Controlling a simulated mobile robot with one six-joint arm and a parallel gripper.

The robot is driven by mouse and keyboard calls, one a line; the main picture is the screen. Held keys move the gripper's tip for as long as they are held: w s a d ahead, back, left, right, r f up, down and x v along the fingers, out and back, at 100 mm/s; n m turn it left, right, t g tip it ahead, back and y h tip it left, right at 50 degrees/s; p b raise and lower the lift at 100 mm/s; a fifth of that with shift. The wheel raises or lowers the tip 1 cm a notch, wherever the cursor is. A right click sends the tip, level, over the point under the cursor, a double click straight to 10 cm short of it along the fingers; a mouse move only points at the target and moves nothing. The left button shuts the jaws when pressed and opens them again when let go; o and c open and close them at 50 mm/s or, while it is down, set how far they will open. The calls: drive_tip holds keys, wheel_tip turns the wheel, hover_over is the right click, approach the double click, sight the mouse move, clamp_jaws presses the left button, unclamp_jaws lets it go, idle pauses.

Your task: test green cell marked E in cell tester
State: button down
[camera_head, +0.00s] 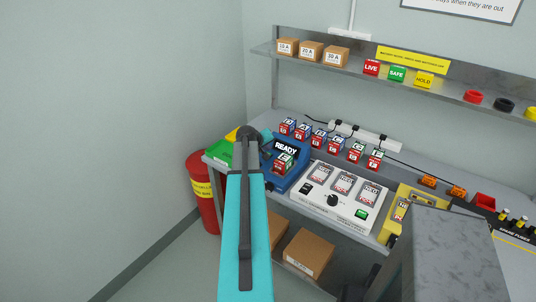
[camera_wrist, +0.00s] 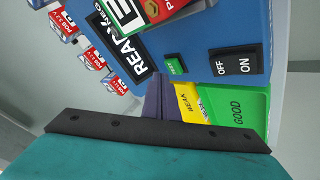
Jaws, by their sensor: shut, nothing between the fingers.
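The green cell marked E (camera_head: 284,162) sits in the blue cell tester (camera_head: 292,180), just below its display, which reads READY (camera_head: 286,148). The tester (camera_wrist: 215,28) there also shows a small green button (camera_wrist: 175,64) and an OFF/ON switch (camera_wrist: 234,62). My gripper (camera_head: 267,137) is shut and empty beside the tester's left side, partly hidden by my arm. Its dark bar (camera_wrist: 158,130) fills the lower wrist view, apart from the cell.
A green GOOD tray (camera_wrist: 238,108) and a yellow WEAK tray (camera_wrist: 187,101) lie beside the tester. Several cells (camera_head: 320,138) stand in a row behind it. A white charger (camera_head: 330,212) stands right of it. A shelf (camera_head: 360,66) with boxes hangs above. A red bin (camera_head: 202,190) stands left.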

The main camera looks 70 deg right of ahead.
drive_tip(key=shift+f, duration=0.15)
idle(0.5)
drive_tip(key=shift+f+b, duration=0.3)
drive_tip(key=shift+b, duration=0.2)
drive_tip(key=shift+f+b, duration=0.4)
drive_tip(key=shift+f, duration=0.1)
idle(1.2)
drive_tip(key=shift+r, duration=0.2)
drive_tip(key=shift+r+p, duration=0.3)
drive_tip(key=shift+r, duration=0.45)
drive_tip(key=shift+r, duration=0.1)
drive_tip(key=shift+r+p, duration=1.05)
drive_tip(key=shift+r, duration=1.35)
